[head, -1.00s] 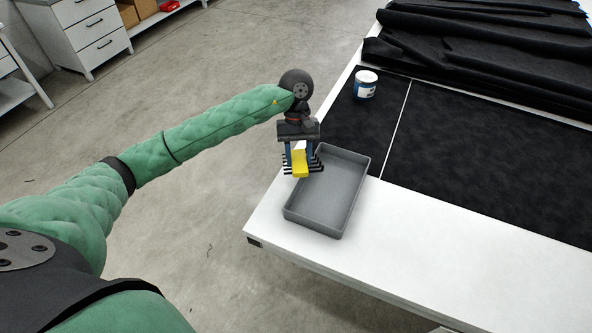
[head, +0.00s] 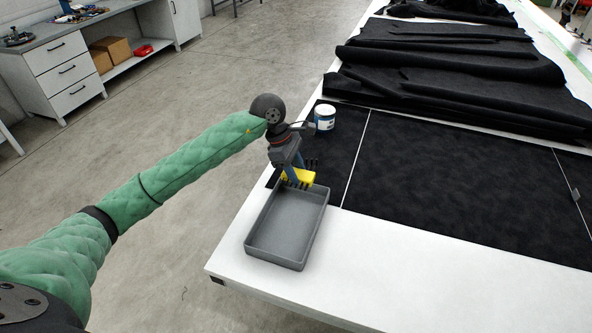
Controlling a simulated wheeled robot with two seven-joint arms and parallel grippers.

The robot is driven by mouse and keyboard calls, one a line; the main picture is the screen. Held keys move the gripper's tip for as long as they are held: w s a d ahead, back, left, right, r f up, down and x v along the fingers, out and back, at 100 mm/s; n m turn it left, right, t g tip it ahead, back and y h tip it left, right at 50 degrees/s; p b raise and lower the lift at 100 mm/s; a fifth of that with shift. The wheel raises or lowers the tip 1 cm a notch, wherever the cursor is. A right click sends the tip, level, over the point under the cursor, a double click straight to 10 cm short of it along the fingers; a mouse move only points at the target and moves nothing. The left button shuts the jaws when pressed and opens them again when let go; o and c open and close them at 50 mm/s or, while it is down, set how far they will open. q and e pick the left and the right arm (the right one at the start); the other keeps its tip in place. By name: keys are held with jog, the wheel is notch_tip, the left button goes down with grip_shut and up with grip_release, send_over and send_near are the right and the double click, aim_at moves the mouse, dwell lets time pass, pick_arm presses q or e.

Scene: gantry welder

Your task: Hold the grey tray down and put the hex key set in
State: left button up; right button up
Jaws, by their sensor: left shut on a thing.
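The grey tray (head: 284,256) lies near the corner of the white table, open side up, and looks empty where its inside shows. My left gripper (head: 293,176) is over the tray's far end, shut on the hex key set (head: 305,178), a yellow holder with several black keys. I cannot tell whether the set touches the tray's far rim. My right gripper is out of the picture, and no gripper is on the tray.
A white and blue tub (head: 324,117) stands behind the tray. Black cloth (head: 440,175) covers much of the white table (head: 370,262), with folded cloth (head: 440,85) farther back.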

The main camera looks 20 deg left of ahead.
pick_arm(q)
jog(key=shift+a+f, duration=0.1)
jog(key=shift+f, duration=2.8)
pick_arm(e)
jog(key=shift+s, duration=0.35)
